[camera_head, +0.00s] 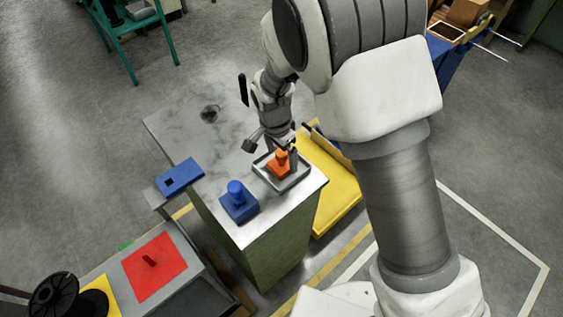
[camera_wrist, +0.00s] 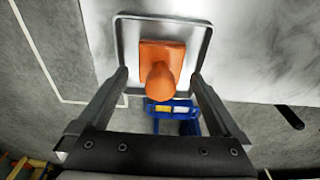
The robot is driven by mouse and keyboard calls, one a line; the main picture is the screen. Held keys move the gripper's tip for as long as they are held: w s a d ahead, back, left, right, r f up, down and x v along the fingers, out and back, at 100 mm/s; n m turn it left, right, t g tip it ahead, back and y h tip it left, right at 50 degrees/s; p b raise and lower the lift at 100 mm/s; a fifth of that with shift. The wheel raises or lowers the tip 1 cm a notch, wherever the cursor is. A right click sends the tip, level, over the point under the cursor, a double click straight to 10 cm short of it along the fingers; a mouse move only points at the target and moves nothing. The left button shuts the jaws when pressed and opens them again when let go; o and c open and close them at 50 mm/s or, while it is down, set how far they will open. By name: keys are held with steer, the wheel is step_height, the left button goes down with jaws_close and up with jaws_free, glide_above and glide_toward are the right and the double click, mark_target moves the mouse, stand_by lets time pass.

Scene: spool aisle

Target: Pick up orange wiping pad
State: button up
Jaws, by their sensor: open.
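The orange wiping pad (camera_head: 278,168) has a square base and a round knob handle. It sits in a shallow grey metal tray (camera_head: 301,179) near the corner of the grey worktop. In the wrist view the pad (camera_wrist: 160,62) stands in the tray (camera_wrist: 124,50), its knob pointing toward the camera. My gripper (camera_head: 274,146) is just above the pad in the head view. In the wrist view its two fingers (camera_wrist: 160,82) are apart, one on either side of the knob, with nothing held. I cannot tell from these views whether either finger touches the pad.
A blue pad with a knob (camera_head: 238,202) stands on the worktop (camera_head: 185,128) beside the tray. A blue plate (camera_head: 180,178) lies at the left edge. A yellow platform (camera_head: 334,186) is beside the worktop. A red panel (camera_head: 155,266) and a black spool (camera_head: 62,297) are lower left.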

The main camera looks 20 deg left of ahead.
steer(key=shift+w+d+f, duration=0.1)
steer(key=shift+w+f, duration=0.1)
steer(key=shift+f, duration=1.15)
steer(key=c, duration=1.3)
step_height(320, 180, up, 10)
steer(key=shift+r, duration=0.1)
